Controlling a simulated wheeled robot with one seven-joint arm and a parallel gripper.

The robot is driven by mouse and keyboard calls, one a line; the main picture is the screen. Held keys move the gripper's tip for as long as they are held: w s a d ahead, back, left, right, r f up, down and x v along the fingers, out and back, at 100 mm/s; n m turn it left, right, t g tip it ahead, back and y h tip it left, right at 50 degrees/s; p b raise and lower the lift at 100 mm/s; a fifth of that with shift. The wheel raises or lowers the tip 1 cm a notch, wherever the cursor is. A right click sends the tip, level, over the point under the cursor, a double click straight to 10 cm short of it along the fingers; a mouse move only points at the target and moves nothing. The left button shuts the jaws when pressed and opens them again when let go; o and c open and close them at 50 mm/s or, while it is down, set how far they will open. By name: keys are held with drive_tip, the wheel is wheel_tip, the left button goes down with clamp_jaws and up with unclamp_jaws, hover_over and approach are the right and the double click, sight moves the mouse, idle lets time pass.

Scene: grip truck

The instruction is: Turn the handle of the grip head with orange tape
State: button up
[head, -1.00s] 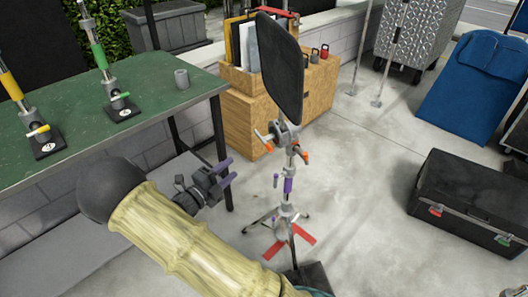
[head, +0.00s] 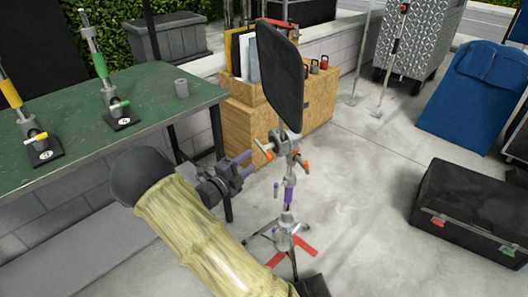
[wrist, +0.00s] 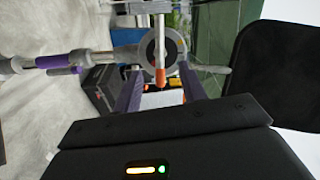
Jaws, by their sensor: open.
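The grey grip head (head: 281,141) stands on a light stand and carries a black panel (head: 279,75). One of its handles has an orange tip (head: 267,155), with more orange-tipped parts just right of and below it. My gripper (head: 248,163), with purple fingers, is open and empty just left of the grip head, a small gap short of it. In the wrist view the round grip head (wrist: 150,46) lies ahead, and an orange-tipped handle (wrist: 160,77) appears between my open fingers. I cannot tell its depth relative to the fingertips.
A green table (head: 60,165) with two more taped stands and a grey cup is at left. A wooden crate (head: 240,118) stands behind the light stand. A purple-taped section (head: 288,195) is lower on the stand. A black case (head: 470,210) sits at right; floor between is clear.

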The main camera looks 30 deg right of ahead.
sight(264, 148)
drive_tip(key=b+x, duration=0.1)
drive_tip(key=x, duration=0.7)
drive_tip(key=shift+w+d+r, duration=0.1)
drive_tip(key=shift+d, duration=0.2)
clamp_jaws()
